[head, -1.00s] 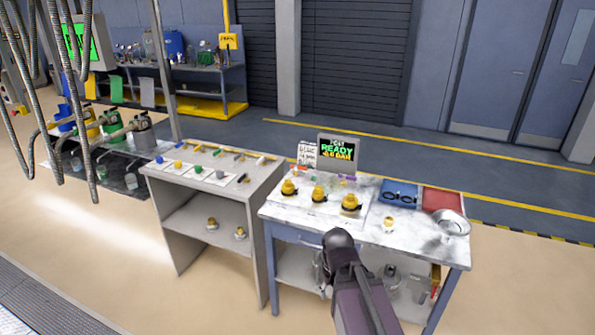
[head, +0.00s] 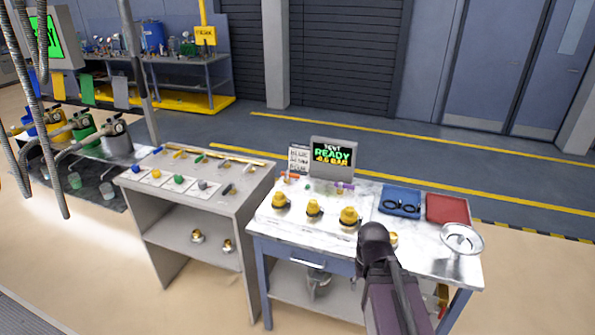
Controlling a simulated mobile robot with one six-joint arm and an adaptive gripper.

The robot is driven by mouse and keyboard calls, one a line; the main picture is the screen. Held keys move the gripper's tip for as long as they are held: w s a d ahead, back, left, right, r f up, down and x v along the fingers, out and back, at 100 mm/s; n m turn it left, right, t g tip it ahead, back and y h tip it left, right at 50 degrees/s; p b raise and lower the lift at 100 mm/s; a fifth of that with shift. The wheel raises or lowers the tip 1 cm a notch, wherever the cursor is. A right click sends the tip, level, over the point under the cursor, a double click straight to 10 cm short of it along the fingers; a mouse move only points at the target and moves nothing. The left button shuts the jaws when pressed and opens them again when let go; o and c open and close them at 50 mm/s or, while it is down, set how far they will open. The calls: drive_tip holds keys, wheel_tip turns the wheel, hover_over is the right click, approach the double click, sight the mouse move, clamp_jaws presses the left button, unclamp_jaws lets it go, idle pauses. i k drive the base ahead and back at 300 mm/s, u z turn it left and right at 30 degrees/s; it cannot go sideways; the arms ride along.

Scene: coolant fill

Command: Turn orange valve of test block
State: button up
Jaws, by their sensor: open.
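The test block (head: 300,222) is a pale slab on the marble-topped table. Three yellow knob-like fittings with dark collars stand along it, left (head: 280,201), middle (head: 314,208) and right (head: 349,216). A small orange piece (head: 291,176), which looks like the orange valve, is at its back left, near a green piece (head: 308,187) and a purple one (head: 345,186). The orange piece is too small to tell its angle. My arm rises from the bottom edge in front of the table's right half. Its gripper fingers do not show.
A screen (head: 334,157) reading "TEST READY" and a bar figure stands behind the block. A blue tray (head: 388,210), a red tray (head: 446,208) and a silver round dish (head: 462,238) are to its right. A grey bench (head: 232,200) with small parts stands left. Hoses hang farther left.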

sight(286, 174)
drive_tip(key=z, duration=0.05)
drive_tip(key=i, duration=1.4)
drive_tip(key=u, duration=0.6)
